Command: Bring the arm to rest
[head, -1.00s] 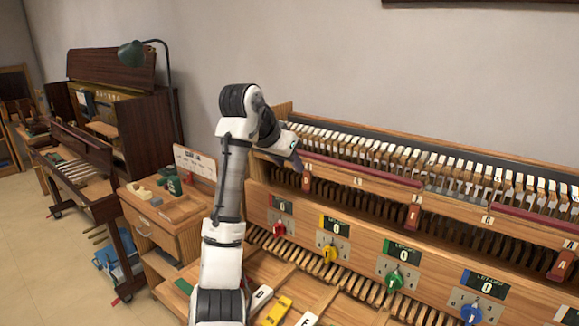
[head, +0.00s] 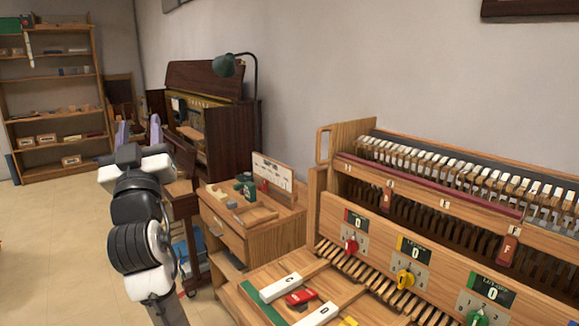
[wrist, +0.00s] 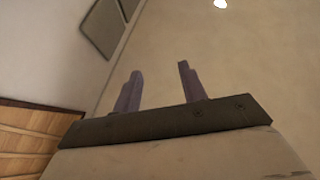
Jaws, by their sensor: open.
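My arm stands at the left of the head view, raised, clear of the piano key bench. My gripper (head: 139,132) points away from me, with two purple fingers spread apart and nothing visible between them. In the wrist view, my gripper (wrist: 160,88) also shows open and empty, with wall and a plain pale surface behind it. The wooden key bench (head: 340,215) is at the right, with a row of white-topped keys (head: 470,180), red, yellow and green knobs, and small displays reading 0.
A wooden cabinet (head: 235,245) with a tray of small items stands between my arm and the bench. Behind it is a dark upright piano (head: 230,125) with a green lamp (head: 225,66). A shelf (head: 55,100) stands at the far left. Open floor (head: 50,250) lies left of my arm.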

